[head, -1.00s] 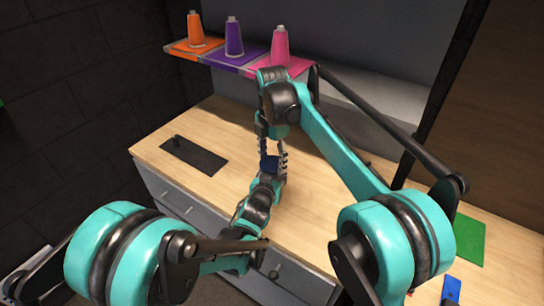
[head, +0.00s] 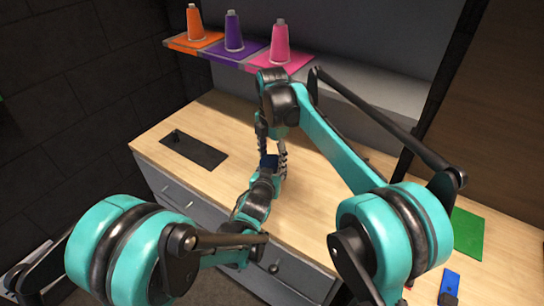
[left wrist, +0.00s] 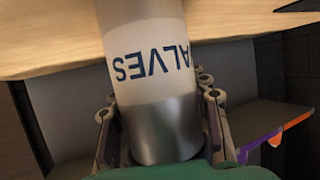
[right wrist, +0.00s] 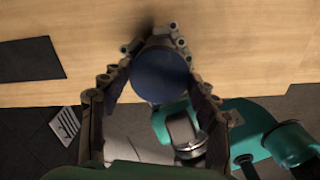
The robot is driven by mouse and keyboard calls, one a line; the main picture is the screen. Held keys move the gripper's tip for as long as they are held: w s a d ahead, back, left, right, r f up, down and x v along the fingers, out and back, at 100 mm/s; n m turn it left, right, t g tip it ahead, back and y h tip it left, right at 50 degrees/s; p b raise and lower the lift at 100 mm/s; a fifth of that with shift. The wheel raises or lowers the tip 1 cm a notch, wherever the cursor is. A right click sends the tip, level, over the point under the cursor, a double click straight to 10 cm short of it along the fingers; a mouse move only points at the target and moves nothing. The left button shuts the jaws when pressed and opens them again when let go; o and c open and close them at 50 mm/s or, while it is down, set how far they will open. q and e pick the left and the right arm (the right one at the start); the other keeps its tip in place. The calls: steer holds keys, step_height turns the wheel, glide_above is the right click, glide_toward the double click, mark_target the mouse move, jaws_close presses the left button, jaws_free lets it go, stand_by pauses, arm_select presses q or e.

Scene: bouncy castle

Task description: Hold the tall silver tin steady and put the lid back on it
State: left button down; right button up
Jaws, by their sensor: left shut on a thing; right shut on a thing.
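The tall silver tin (left wrist: 160,125) fills the middle of the left wrist view, with a pale label whose dark letters read upside down. My left gripper (left wrist: 156,100) is shut around it, a finger on each side. A round dark blue lid (right wrist: 160,74) lies between the fingers of my right gripper (right wrist: 157,45), which is shut on it. In the head view the right gripper (head: 272,146) comes down from above, and the left gripper (head: 267,176) is just below it. A dark blue patch of the lid shows between them. Whether lid and tin touch is hidden.
The wooden worktop (head: 205,125) lies below the grippers, with a dark flat plate (head: 194,149) at its left. A green mat (head: 467,233) and a blue object (head: 449,287) are at the right.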

steer(key=shift+f, duration=0.55)
steer(key=o, duration=0.7)
steer(key=shift+o, duration=0.2)
steer(key=shift+r, duration=2.25)
